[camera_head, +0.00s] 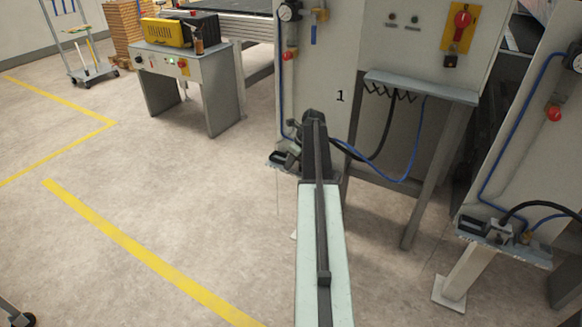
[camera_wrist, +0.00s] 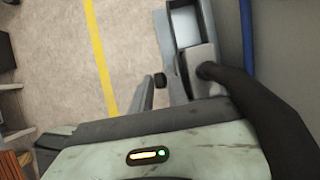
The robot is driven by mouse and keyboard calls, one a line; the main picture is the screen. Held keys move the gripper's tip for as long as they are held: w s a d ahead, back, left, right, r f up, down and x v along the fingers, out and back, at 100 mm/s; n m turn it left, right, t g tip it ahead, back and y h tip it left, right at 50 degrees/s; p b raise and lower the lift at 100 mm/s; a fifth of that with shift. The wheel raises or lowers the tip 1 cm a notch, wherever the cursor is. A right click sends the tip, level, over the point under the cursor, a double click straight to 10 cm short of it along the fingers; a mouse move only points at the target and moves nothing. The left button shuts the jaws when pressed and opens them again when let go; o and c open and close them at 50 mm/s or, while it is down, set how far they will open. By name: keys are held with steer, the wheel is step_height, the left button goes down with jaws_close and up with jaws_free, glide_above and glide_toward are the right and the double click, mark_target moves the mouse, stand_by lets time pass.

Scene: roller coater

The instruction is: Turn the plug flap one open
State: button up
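The plug unit (camera_head: 285,160) sits low on panel 1, on a small shelf, partly hidden by my arm in the head view. In the wrist view, its grey plug block (camera_wrist: 197,62) has a thick black cable (camera_wrist: 255,105) running out of it. Which part is the flap I cannot tell for sure. My gripper (camera_wrist: 160,90) is beside the block, to its left, with its two grey fingers apart.
Panel 1 (camera_head: 343,60) stands behind my arm, with a gauge, blue hose and hanging cables. A similar panel with its own plug shelf (camera_head: 505,245) stands at the right. A control bench (camera_head: 175,62) is at the back left. The floor (camera_head: 130,165) at left is clear.

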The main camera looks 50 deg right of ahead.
steer(key=shift+c, duration=0.3)
jaws_close()
steer(key=shift+w+d+r, duration=0.1)
steer(key=shift+a, duration=0.2)
